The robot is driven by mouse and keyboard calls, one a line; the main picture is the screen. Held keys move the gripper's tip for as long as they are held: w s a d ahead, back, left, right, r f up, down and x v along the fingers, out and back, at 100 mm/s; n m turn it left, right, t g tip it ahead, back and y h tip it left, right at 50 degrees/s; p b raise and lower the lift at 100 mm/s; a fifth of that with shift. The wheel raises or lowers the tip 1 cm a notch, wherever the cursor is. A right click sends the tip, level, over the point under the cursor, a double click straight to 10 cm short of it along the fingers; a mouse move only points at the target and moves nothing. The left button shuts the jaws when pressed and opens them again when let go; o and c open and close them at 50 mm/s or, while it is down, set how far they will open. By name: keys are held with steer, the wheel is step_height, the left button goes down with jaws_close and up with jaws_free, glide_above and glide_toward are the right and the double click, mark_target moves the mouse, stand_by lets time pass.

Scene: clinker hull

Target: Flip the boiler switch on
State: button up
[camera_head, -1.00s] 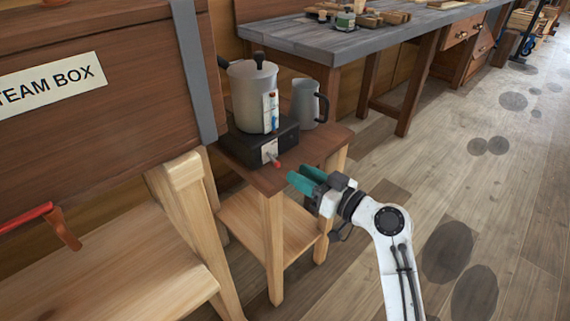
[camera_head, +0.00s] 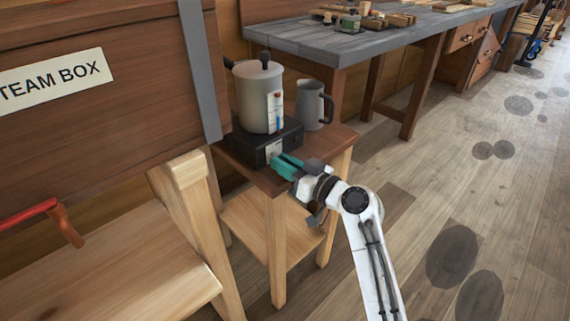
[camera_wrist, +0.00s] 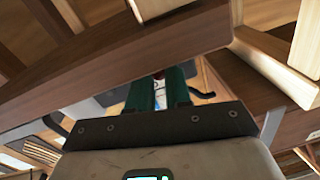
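The boiler is a grey lidded pot (camera_head: 258,98) on a black base box (camera_head: 250,142), on a small wooden stand. The switch's pale plate (camera_head: 274,149) is on the front of that base. My gripper (camera_head: 279,164) is right at the plate, and its teal fingers hide the switch lever in the head view. In the wrist view my gripper's two fingers (camera_wrist: 160,90) are apart by a narrow gap. The pale plate (camera_wrist: 160,98) and a small red tip (camera_wrist: 158,75) show in that gap. I cannot tell whether a finger touches the lever.
A grey metal jug (camera_head: 312,104) stands right of the boiler on the wooden stand (camera_head: 340,140). The steam box (camera_head: 100,110) is close on the left. A workbench (camera_head: 350,45) is behind. Floor on the right is clear.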

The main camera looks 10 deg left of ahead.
mark_target(273, 154)
jaws_close()
steer(key=shift+r+p, duration=0.2)
steer(key=shift+p, duration=0.25)
steer(key=r+h+p, duration=0.1)
steer(key=p, duration=0.2)
steer(key=shift+g, duration=0.4)
steer(key=r+g+h+p, duration=0.1)
steer(key=h+p, duration=0.1)
steer(key=p, duration=0.3)
steer(key=g+h+p, duration=0.1)
steer(key=p, duration=0.1)
steer(key=r+h+p, duration=0.1)
steer(key=p, duration=0.2)
steer(key=shift+a+g, duration=0.1)
steer(key=shift+g, duration=0.3)
steer(key=shift+w+a+r+g+h+p, duration=0.15)
steer(key=shift+g+h+p, duration=0.3)
steer(key=shift+h+p, duration=0.25)
steer(key=shift+w+a+g+h+p, duration=0.1)
steer(key=shift+g+h+p, duration=0.35)
steer(key=shift+h+p, duration=0.2)
steer(key=shift+m, duration=0.3)
steer(key=shift+o, duration=1.8)
jaws_free()
